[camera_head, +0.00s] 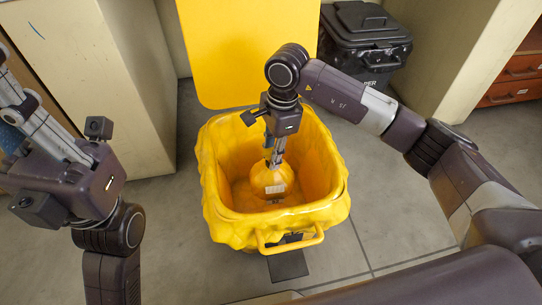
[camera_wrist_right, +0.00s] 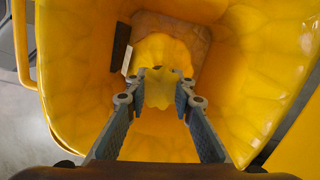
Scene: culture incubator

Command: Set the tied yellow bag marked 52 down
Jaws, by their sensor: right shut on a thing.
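The tied yellow bag (camera_head: 272,180) is round, with a pale label on its front. It hangs or rests low inside a yellow lined bin (camera_head: 335,200); I cannot tell whether it touches the bottom. I cannot read a number on it. My right gripper (camera_head: 274,160) points down into the bin and is shut on the bag's top. In the right wrist view the fingers (camera_wrist_right: 166,88) close on the gathered yellow neck of the bag (camera_wrist_right: 165,50).
The bin's yellow lid (camera_head: 235,50) stands open behind it. A yellow handle (camera_head: 290,241) and a dark pedal (camera_head: 287,265) are at its front. A black lidded bin (camera_head: 365,45) stands at the back. Pale cabinets (camera_head: 95,80) flank the left side. Floor (camera_head: 390,215) is clear to the right.

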